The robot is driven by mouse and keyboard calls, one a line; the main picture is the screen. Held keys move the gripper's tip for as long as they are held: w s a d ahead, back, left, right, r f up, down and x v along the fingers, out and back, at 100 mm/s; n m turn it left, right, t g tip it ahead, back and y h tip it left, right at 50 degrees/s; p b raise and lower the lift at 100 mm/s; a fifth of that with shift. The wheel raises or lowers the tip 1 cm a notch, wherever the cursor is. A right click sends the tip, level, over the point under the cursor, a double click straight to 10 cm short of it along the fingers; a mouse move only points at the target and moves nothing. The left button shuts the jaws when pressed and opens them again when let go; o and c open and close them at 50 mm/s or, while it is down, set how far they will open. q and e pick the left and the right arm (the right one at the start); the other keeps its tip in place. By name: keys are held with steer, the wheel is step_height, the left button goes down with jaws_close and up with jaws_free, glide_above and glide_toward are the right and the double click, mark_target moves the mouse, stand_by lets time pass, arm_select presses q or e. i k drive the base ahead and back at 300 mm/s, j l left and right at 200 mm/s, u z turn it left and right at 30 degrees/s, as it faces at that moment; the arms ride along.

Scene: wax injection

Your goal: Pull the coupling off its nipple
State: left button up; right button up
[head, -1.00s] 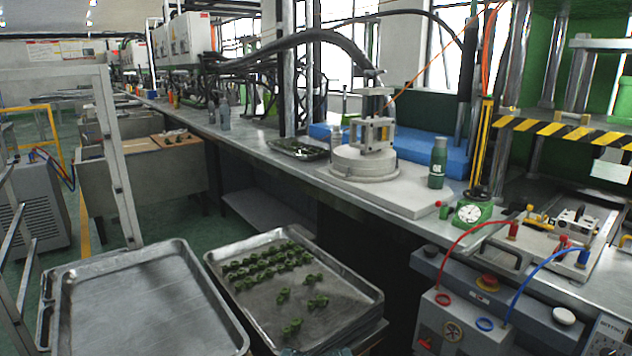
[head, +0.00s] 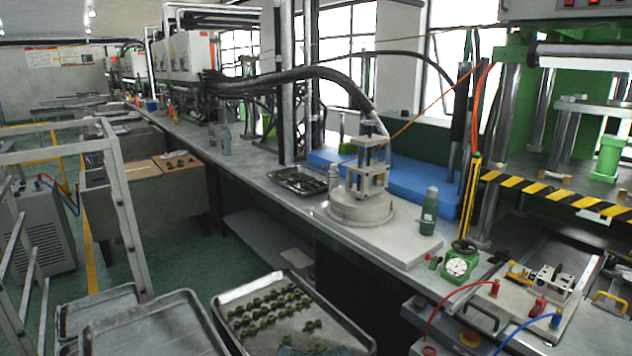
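A red coupling (head: 494,289) sits at the end of a red hose, at the front of the bench at the lower right. A blue coupling (head: 556,320) on a blue hose stands to its right, nearer me. Both are at the front edge of the plate carrying a metal mould (head: 552,284). The nipples under the couplings are too small or hidden to make out. Small red parts (head: 538,307) sit by the mould. Neither of my grippers can be made out in the head view.
A green dial gauge (head: 460,262) and a green bottle (head: 429,212) stand left of the hoses. A striped press bar (head: 556,196) hangs behind the mould. Trays, one with several green pieces (head: 266,308), fill the lower left. A yellow handle (head: 609,305) is at the right.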

mark_target(554, 322)
steer(key=z, duration=1.55)
